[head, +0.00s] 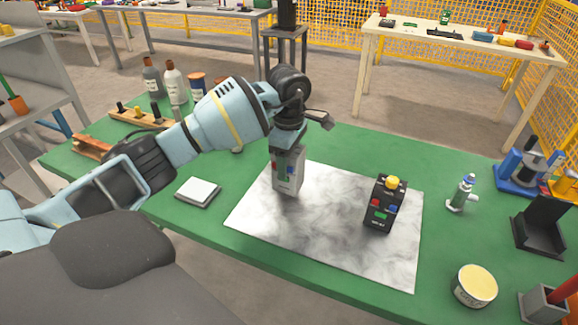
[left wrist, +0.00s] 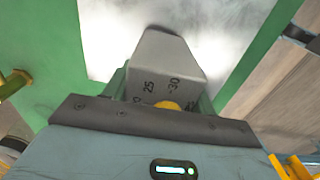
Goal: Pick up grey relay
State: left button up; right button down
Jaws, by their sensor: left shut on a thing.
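The grey relay (head: 287,171) is a light grey block with small red and green marks on its front, upright at the left part of the marbled mat (head: 330,251). My left gripper (head: 288,147) comes down on it from above and is shut on its upper part. In the left wrist view the relay (left wrist: 168,62) shows between the fingers, with dark numbers on its face and a yellow part at the gripper's edge. I cannot tell whether its base touches the mat. My right gripper is not in view.
A black relay (head: 381,217) with a yellow knob stands on the mat's right side. A small square pad (head: 198,192) lies left of the mat. A round yellow-topped tin (head: 474,286) and a small green-and-white bottle (head: 462,193) stand to the right. Bottles (head: 174,84) stand behind my left arm.

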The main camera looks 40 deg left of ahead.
pick_arm(q)
jog(key=s+d+r, duration=0.1)
jog(key=s+d, duration=0.2)
jog(key=s, duration=0.4)
jog(key=s+d+r, duration=0.1)
jog(key=s+d, duration=0.2)
jog(key=s, duration=0.4)
jog(key=shift+s+d+r+b, duration=0.15)
jog(key=shift+s+r+b, duration=0.15)
jog(key=shift+s+r, duration=0.1)
